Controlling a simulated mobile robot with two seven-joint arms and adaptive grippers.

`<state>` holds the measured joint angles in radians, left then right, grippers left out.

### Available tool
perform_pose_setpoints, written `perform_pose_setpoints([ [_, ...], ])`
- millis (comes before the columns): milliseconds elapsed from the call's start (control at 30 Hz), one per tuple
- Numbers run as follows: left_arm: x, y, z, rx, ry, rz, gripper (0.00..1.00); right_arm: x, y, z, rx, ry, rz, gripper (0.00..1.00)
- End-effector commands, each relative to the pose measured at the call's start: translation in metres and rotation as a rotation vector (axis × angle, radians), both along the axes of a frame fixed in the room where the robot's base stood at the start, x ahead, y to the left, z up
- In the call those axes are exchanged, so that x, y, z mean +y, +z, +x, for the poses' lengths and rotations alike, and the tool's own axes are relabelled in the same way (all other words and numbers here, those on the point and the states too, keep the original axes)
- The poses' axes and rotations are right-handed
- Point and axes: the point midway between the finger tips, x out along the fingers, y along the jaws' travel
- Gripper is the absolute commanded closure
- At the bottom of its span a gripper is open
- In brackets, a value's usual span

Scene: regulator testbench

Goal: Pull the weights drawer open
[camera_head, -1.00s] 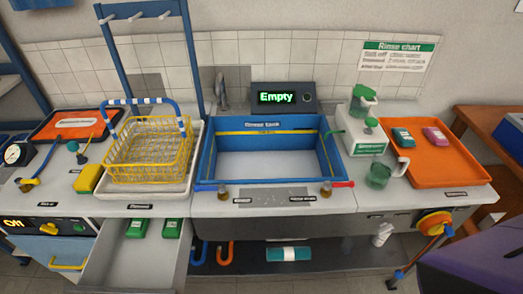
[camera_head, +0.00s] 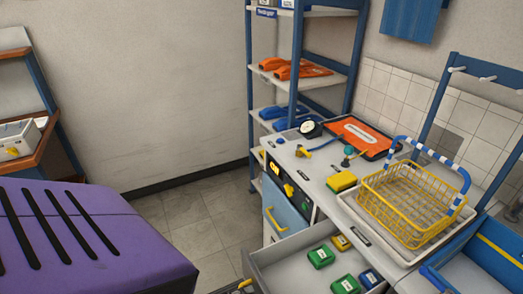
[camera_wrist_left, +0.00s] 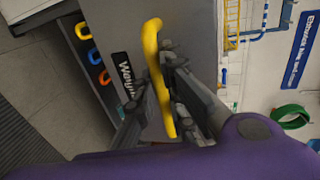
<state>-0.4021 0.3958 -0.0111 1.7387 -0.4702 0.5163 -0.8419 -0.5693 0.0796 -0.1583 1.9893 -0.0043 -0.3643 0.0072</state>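The weights drawer (camera_head: 262,273) stands pulled out at the bottom of the head view. In the left wrist view, the drawer's yellow handle (camera_wrist_left: 157,80) crosses between the fingers of my left gripper (camera_wrist_left: 154,92), beside the partly covered label (camera_wrist_left: 124,76). The fingers close in on both sides of the handle. In the head view only a small part of that gripper shows at the bottom edge. My right gripper is in neither view.
A blue-fronted drawer (camera_head: 283,210) with a yellow handle is left of the open one. Open floor (camera_head: 210,225) lies to the left.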

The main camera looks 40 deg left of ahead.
Motion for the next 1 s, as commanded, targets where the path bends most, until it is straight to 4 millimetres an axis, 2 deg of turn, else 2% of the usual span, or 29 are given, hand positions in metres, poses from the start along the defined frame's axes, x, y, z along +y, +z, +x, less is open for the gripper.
perform_pose_setpoints([
  [33,0.0,0.0,0.0,0.0,0.0,0.0,0.85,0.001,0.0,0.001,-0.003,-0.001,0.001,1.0],
  [133,0.0,0.0,0.0,0.0,0.0,0.0,0.72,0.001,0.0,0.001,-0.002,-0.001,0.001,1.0],
  [167,0.0,0.0,0.0,0.0,0.0,0.0,0.71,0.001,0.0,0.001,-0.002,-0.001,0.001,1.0],
  [533,0.002,0.0,-0.005,0.002,0.001,0.001,0.71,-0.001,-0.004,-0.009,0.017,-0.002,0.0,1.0],
  [667,0.008,0.004,-0.022,0.004,0.002,0.001,0.71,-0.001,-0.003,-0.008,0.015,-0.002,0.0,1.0],
  [1000,0.032,0.019,-0.087,0.004,0.002,0.001,0.71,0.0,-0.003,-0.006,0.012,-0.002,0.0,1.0],
])
